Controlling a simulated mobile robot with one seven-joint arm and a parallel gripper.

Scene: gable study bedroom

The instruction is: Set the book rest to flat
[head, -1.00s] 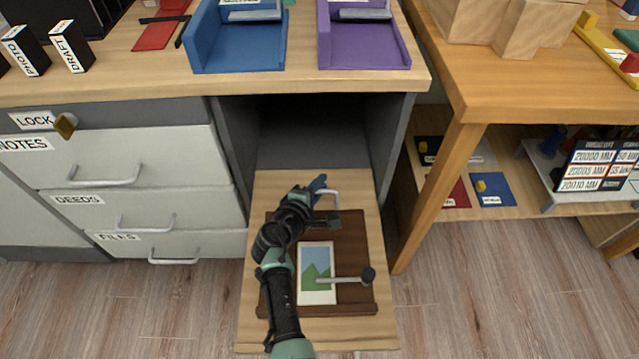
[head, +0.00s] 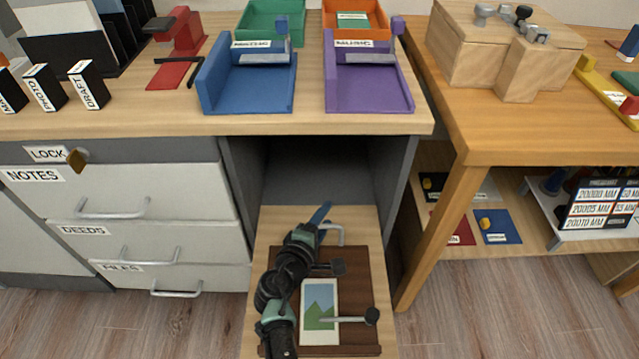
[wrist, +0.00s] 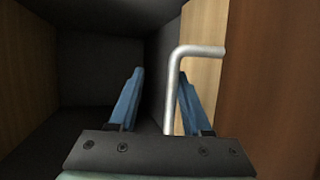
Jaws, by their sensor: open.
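A dark brown board (head: 360,275), which looks like the book rest, is on a light wood pull-out shelf (head: 380,230). A picture card (head: 319,312) and two dark-knobbed metal levers lie over it. I cannot tell its tilt. A bent metal rod (head: 338,232) stands at its far edge; it also shows in the wrist view (wrist: 175,85). My arm hides the board's left side.
The shelf projects from a dark cabinet opening (head: 325,165) below the desk top. A blue tray (head: 250,98) and a purple tray (head: 368,98) stand above it. Drawers with handles are at left; a wooden table leg (head: 435,225) is at right.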

